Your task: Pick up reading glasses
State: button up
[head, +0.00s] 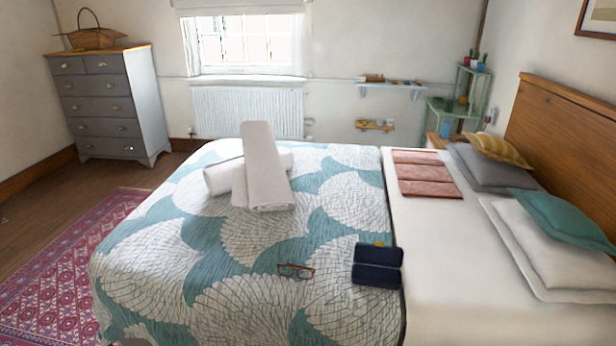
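The reading glasses (296,271) lie on the patterned teal and white bedspread (235,285), near the front of the bed. They have a thin dark brown frame. Just to their right is an open dark blue case (378,265), apart from the glasses. Something small and orange shows at the case's back edge. My gripper is not in the head view.
Rolled and folded white towels (262,170) lie further back on the bed. Pink folded cloths (427,174) and pillows (560,245) lie to the right by the wooden headboard (565,130). A grey dresser (105,105) stands back left. The rug (60,270) left of the bed is clear.

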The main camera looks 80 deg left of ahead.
aim_at(305, 273)
jog(key=u, duration=2.8)
jog(key=k, duration=0.5)
jog(key=u, duration=0.75)
jog(key=i, duration=0.5)
jog(key=z, duration=0.05)
